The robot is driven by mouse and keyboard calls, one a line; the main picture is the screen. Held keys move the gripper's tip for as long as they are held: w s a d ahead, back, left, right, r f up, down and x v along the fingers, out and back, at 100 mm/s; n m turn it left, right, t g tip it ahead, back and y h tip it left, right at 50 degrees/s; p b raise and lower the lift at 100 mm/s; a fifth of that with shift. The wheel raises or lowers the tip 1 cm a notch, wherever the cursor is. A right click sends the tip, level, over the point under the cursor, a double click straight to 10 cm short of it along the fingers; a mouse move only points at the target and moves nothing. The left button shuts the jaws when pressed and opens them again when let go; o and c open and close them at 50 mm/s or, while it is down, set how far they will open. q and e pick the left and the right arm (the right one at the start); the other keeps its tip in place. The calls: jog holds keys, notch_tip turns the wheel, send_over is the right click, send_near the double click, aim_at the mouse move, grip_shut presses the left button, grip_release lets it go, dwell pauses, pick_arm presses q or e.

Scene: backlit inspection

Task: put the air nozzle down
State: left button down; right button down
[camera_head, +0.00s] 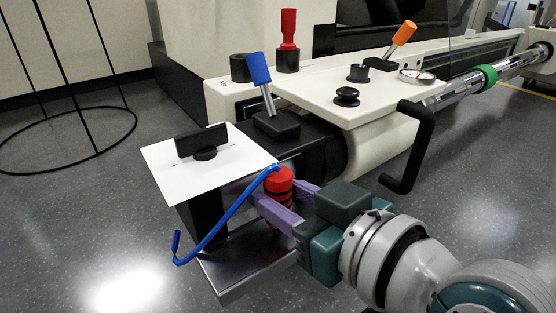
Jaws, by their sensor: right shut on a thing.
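The air nozzle (278,180) appears as a red ribbed body with a long bent blue tube (225,217) running from its top down to the left. My right gripper (277,199), with purple fingers, comes in from the lower right and is shut on the red body. The nozzle is held upright above a grey metal ledge (250,272) at the near end of the machine. The fingers hide part of the red body, and I cannot tell whether its bottom touches anything. My left gripper is not in view.
A white sheet (182,172) bearing a black knob (202,142) lies beside the nozzle. A blue-handled lever (261,78), a red-handled part (288,38) and an orange-handled lever (402,36) stand on the machine. A black crank handle (410,150) juts out behind my right arm.

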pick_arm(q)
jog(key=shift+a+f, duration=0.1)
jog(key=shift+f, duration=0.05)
pick_arm(e)
jog(key=shift+f, duration=0.15)
jog(key=shift+f, duration=0.15)
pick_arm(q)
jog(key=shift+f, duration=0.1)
pick_arm(e)
jog(key=shift+c, duration=2.4)
grip_release()
jog(key=shift+s+d+r+p, duration=0.15)
jog(key=shift+r+p, duration=0.15)
jog(key=shift+p, duration=0.15)
pick_arm(q)
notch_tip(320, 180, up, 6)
jog(key=p, duration=0.5)
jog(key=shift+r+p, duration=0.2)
jog(key=shift+p, duration=0.15)
pick_arm(e)
jog(key=s+d+m+g+h, duration=0.5)
jog(key=s+d+g+h, duration=0.3)
jog(key=s+d, duration=1)
jog(key=s, duration=0.3)
jog(key=shift+s+r+g+h, duration=0.3)
jog(key=shift+s+r, duration=0.05)
jog(key=shift+s, duration=0.05)
